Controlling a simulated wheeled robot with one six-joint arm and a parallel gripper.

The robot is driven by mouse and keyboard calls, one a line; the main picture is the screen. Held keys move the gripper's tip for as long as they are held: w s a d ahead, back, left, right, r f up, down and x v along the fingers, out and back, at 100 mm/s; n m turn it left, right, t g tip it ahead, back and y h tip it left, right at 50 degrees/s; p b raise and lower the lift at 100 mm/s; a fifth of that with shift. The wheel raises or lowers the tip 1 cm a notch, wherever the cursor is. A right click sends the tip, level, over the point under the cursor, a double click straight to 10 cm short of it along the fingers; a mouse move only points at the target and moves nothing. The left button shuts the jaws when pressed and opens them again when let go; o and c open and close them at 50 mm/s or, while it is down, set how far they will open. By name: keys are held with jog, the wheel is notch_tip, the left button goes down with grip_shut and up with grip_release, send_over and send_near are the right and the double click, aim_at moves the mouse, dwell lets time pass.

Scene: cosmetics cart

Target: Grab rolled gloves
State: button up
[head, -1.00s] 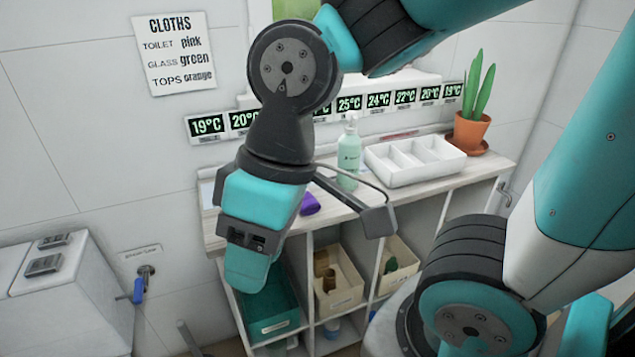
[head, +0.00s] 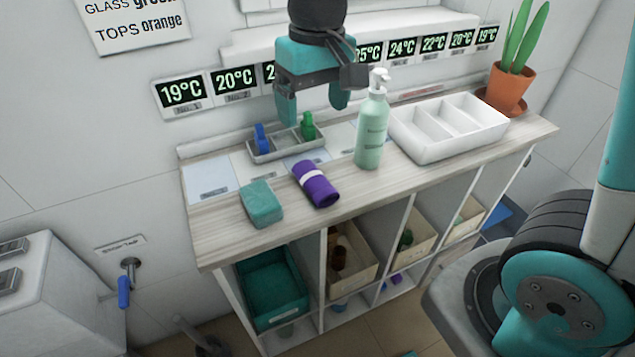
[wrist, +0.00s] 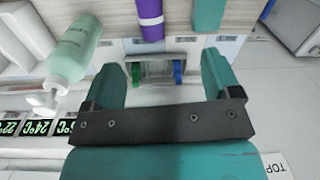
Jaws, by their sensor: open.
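The rolled gloves look like a purple roll with a white band (head: 317,184). They lie on the wooden cart top, left of the pump bottle and right of a teal block. They also show at the top of the wrist view (wrist: 151,22), partly cut off by the edge. My gripper (head: 313,104) is open and empty, with its fingers apart. It is above the back of the cart top, behind and higher than the roll. In the wrist view its fingers (wrist: 163,72) stand either side of a small grey tray, with the roll beyond them.
A pale green pump bottle (head: 371,135) stands close to my gripper's right. The teal block (head: 261,204) lies left of the roll. The grey tray (head: 262,157) holds a blue and a green item. A white divided tray (head: 432,151) and potted cactus (head: 507,88) are further right.

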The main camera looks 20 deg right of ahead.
jog(key=w+f, duration=0.2)
send_over(314, 176)
jog(key=shift+m+h, duration=0.3)
jog(key=shift+m, duration=0.1)
notch_tip(314, 176, down, 10)
jog(key=shift+a, duration=0.15)
jog(key=shift+d+f+p, duration=0.2)
jog(key=shift+f+p, duration=0.1)
jog(key=shift+f, duration=2.8)
jog(key=shift+c, duration=0.5)
jog(key=c, duration=0.9)
